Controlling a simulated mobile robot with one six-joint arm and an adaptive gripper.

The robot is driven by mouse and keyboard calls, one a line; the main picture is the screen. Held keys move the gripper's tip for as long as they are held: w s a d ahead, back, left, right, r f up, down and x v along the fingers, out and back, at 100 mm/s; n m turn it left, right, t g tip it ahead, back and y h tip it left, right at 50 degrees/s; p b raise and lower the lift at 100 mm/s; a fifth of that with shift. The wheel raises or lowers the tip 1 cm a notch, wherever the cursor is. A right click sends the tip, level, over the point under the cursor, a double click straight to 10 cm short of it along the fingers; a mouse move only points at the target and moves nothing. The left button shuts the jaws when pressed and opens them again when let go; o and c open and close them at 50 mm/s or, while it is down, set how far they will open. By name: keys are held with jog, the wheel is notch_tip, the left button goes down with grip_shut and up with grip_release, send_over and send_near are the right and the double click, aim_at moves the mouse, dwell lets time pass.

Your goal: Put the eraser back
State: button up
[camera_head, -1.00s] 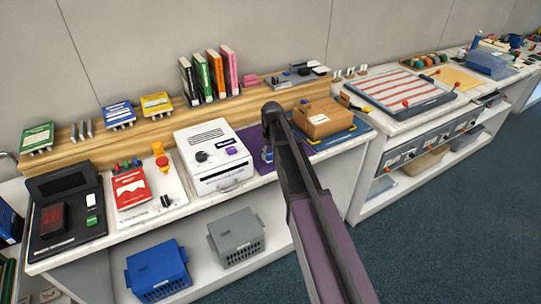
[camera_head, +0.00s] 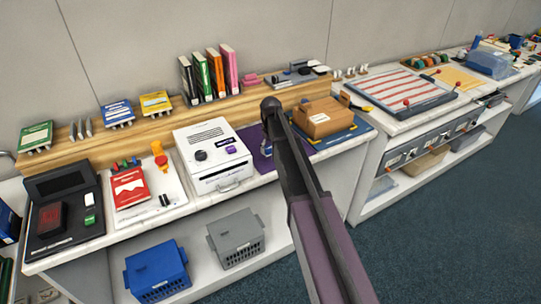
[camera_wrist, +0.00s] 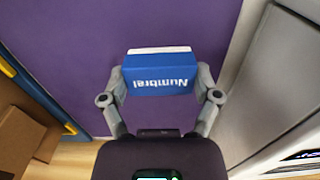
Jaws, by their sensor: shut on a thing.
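In the wrist view my gripper (camera_wrist: 160,80) is shut on a blue and white eraser (camera_wrist: 158,87) with white lettering, held between the two fingertips. The eraser is over a purple mat (camera_wrist: 60,35); I cannot tell whether it touches the mat. In the head view the purple mat (camera_head: 252,142) shows on the counter, partly behind my arm. My gripper and the eraser are mostly hidden by my arm in the head view.
A white machine (camera_head: 213,158) stands left of the mat. A cardboard box (camera_head: 322,118) on a dark blue mat (camera_head: 345,137) stands to the right. A wooden ledge (camera_head: 150,129) runs behind. Below are a blue basket (camera_head: 157,270) and a grey basket (camera_head: 236,237).

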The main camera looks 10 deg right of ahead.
aim_at(270, 148)
jog(key=shift+f+b, duration=1)
jog(key=shift+f, duration=0.3)
jog(key=shift+f, duration=0.15)
jog(key=o, duration=0.8)
jog(key=shift+r, duration=0.25)
notch_tip(270, 148, up, 12)
jog(key=p, duration=1.2)
jog(key=shift+s+f, duration=0.1)
jog(key=shift+s, duration=0.05)
jog(key=s+m, duration=0.1)
jog(key=s, duration=0.8)
jog(key=s+m, duration=0.1)
jog(key=s, duration=0.9)
jog(key=s+m, duration=0.1)
jog(key=s, duration=0.9)
jog(key=shift+m, duration=0.3)
